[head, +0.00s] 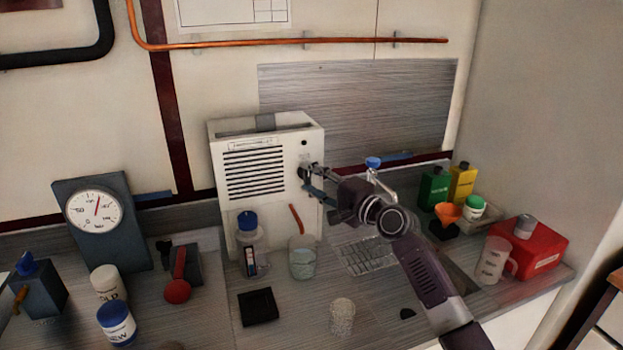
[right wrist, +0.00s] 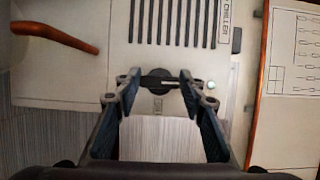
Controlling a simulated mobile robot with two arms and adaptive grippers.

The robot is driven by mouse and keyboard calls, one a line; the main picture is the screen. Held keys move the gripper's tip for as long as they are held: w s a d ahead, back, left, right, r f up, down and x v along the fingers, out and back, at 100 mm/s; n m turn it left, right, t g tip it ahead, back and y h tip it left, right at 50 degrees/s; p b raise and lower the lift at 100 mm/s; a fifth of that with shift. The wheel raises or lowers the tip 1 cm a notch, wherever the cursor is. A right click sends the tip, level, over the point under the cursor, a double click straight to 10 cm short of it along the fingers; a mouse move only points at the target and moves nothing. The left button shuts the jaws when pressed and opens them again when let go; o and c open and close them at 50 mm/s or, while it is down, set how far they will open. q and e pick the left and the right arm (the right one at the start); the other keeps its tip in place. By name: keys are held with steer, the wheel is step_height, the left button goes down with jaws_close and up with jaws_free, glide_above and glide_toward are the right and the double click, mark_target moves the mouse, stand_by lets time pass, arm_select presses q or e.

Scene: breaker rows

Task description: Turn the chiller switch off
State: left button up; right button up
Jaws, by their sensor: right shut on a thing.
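The chiller is a white box (head: 268,185) with a dark vented grille, standing on the counter against the back wall. Its label and grille also show sideways in the right wrist view (right wrist: 228,30). The switch is a dark round knob (right wrist: 157,81) on the chiller's front, right of the grille in the head view, where the gripper mostly covers it. A pale line on the knob points right in the right wrist view, toward the chiller's top. My right gripper (head: 305,178) is shut on the knob, one finger on each side (right wrist: 158,82). My left gripper is not in view.
A bottle with a blue cap (head: 249,250) and a glass beaker (head: 302,258) stand before the chiller. An orange-brown tube (head: 297,219) is above the beaker. A gauge (head: 96,212) and jars (head: 117,323) are at left. A red box (head: 527,247) and bottles are at right.

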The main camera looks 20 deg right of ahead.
steer(key=shift+f, duration=0.1)
steer(key=o, duration=1.2)
steer(key=shift+c, duration=0.2)
steer(key=v, duration=1.2)
